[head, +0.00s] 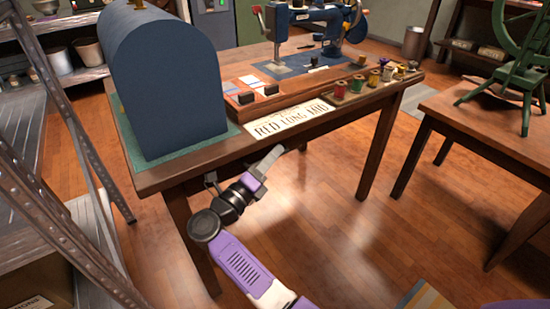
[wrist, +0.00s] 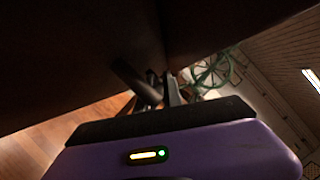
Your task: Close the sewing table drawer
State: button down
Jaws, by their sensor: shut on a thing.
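The sewing table (head: 330,125) is a dark wooden table with a sewing machine (head: 305,30) on top. My gripper (head: 269,161) is at its front edge, below the tabletop and the paper sign. In the wrist view my gripper (wrist: 163,90) reaches up to dark wood and is shut on a dark bar (wrist: 135,82), which looks like the drawer handle. The drawer's front is too dark and covered to make out, so I cannot tell how far it stands out.
A blue domed case (head: 165,85) stands on the table's left. Spools (head: 358,83) and a sign (head: 288,119) lie along its front. A metal shelf (head: 60,200) stands close on the left. Another table (head: 490,130) is at right. Floor between the tables is clear.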

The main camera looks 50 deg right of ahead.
jog(key=c, duration=1.8)
grip_release()
jog(key=shift+w, duration=0.3)
jog(key=shift+o, duration=0.2)
jog(key=shift+a, duration=0.15)
jog(key=p+v, duration=0.1)
jog(key=v, duration=0.6)
jog(key=shift+a+f, duration=0.2)
jog(key=shift+a, duration=0.1)
jog(key=shift+s, duration=0.15)
